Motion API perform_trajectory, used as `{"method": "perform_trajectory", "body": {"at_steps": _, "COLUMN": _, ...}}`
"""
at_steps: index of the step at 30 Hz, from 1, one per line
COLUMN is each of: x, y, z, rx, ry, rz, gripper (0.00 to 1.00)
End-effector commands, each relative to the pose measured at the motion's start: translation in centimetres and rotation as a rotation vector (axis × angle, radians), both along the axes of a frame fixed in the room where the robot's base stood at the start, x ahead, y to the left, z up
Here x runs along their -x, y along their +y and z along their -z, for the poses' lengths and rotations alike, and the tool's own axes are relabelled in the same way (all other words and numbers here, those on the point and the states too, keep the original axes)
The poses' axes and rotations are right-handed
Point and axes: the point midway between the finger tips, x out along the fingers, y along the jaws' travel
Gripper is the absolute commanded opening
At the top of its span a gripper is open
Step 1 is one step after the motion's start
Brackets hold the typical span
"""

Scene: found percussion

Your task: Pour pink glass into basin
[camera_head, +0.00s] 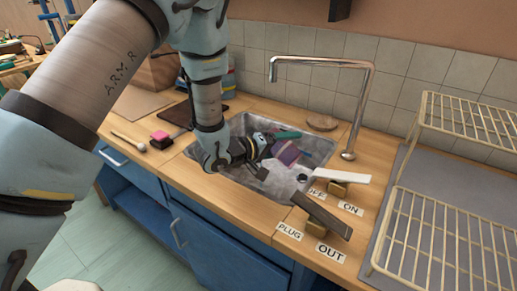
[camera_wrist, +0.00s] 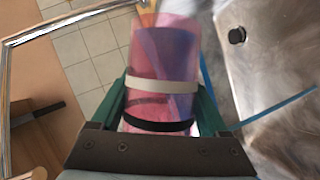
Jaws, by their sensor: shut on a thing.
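The pink glass (camera_wrist: 163,62) is translucent, with a pale band and a black band around it. My gripper (camera_wrist: 160,108) is shut on it, with a green finger on each side. In the head view the glass (camera_head: 286,152) looks purple-pink and is tilted well over, above the basin (camera_head: 262,188). What is inside the glass is not clear. Something orange (camera_wrist: 147,14) shows by its far end in the wrist view.
A tall metal tap (camera_head: 362,95) stands behind the basin's right side. A dark lever (camera_head: 322,215) and a white lever (camera_head: 342,175) stand by labels at its right. A wire dish rack (camera_head: 440,235) stands far right. A pink-and-black block (camera_head: 161,139) lies left.

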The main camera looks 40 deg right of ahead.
Motion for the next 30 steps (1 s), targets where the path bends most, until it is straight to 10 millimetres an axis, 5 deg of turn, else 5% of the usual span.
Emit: {"method": "perform_trajectory", "body": {"at_steps": 30, "x": -0.28, "y": 0.01, "z": -0.74, "rx": 0.019, "ry": 0.111, "rz": -0.001, "gripper": 0.0}}
